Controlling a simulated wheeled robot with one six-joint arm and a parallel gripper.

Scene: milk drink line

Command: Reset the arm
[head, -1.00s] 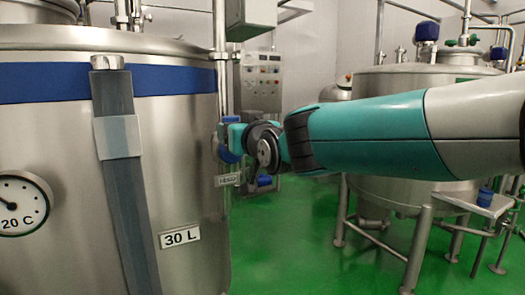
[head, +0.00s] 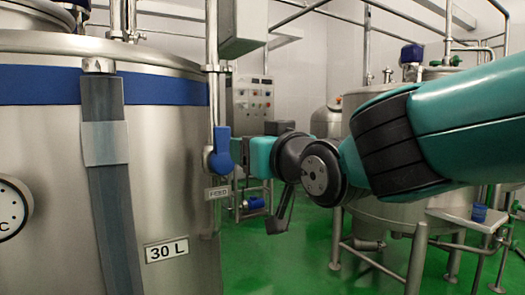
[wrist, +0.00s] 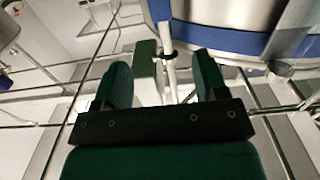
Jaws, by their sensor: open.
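My gripper (wrist: 164,82) shows in the wrist view with its two green fingers apart and nothing between them. In the head view my teal arm reaches in from the right, and its dark wrist joint stands right of the large steel tank (head: 165,200). The fingers are not clear in the head view.
A control panel (head: 252,104) stands behind. Green floor is open between.

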